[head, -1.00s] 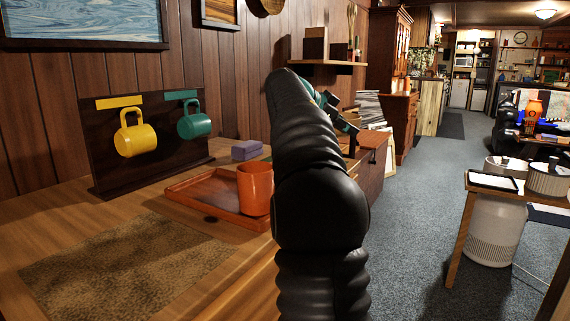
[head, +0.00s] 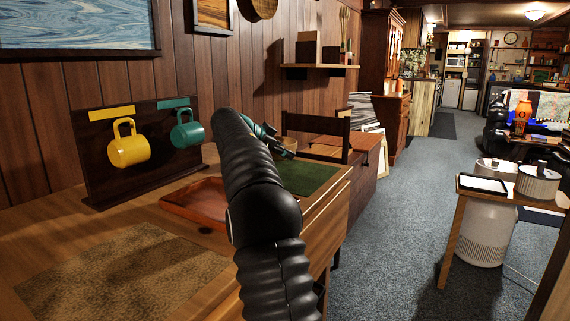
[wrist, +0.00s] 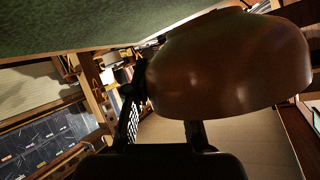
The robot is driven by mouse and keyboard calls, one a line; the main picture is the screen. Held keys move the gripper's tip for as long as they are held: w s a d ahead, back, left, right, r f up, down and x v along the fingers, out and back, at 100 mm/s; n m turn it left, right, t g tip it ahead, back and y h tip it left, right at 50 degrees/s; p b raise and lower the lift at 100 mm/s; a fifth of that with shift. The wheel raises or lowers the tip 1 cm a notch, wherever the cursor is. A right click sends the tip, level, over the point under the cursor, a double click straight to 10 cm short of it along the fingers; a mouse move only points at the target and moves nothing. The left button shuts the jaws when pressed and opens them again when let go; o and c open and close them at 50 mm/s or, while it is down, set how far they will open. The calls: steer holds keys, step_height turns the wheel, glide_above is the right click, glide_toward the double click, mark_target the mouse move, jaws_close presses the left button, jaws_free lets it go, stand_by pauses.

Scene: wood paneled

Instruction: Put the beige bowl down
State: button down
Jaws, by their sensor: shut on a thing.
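In the wrist view a rounded bowl (wrist: 230,65) fills the upper right; it looks shaded brown here rather than clearly beige. My gripper (wrist: 160,108) is shut on it, with dark fingers at its left and lower side. In the head view my black arm rises in front of the counter. My gripper (head: 280,145) shows only in part past the arm's upper end, and the bowl is hidden there. A green mat (head: 306,176) lies on the counter just beyond it. Green surface (wrist: 100,22) also spans the top of the wrist view.
A red-brown tray (head: 190,205) and a woven brown mat (head: 125,275) lie on the counter. A small dark wooden frame (head: 345,140) stands at the counter's far end.

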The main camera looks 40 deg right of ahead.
mark_target(285, 175)
steer(key=shift+f+b, duration=0.4)
steer(key=shift+f, duration=1.6)
steer(key=shift+f, duration=0.15)
steer(key=c, duration=1)
jaws_free()
steer(key=shift+a+r, duration=0.15)
steer(key=shift+r, duration=0.1)
steer(key=v, duration=1.1)
steer(key=shift+a+r, duration=0.15)
steer(key=shift+a, duration=0.15)
